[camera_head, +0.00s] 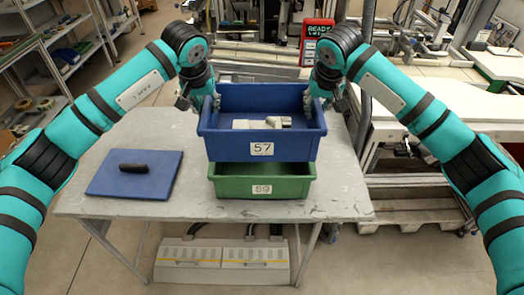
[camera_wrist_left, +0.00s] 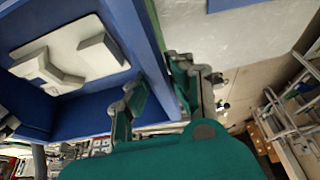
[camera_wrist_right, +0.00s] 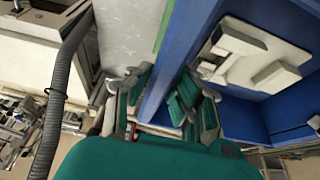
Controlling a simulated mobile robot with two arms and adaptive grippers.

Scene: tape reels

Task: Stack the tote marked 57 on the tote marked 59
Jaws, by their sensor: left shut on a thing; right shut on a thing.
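The blue tote marked 57 (camera_head: 224,147) is level, directly above the green tote marked 59 (camera_head: 234,188) on the grey table. It hides most of the green tote's opening; I cannot tell whether the two touch. A pale grey part (camera_head: 262,123) lies inside the blue tote. My left gripper (camera_head: 213,102) is shut on the blue tote's left wall, with a finger on each side in the left wrist view (camera_wrist_left: 153,95). My right gripper (camera_head: 312,103) is shut on its right wall, which runs between the fingers in the right wrist view (camera_wrist_right: 157,97).
A blue board (camera_head: 112,184) with a dark object (camera_head: 133,168) on it lies on the table (camera_head: 185,205) at left. The table's right part is clear. A white workbench (camera_head: 420,128) stands beyond the right edge, and shelving (camera_head: 60,45) stands at back left.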

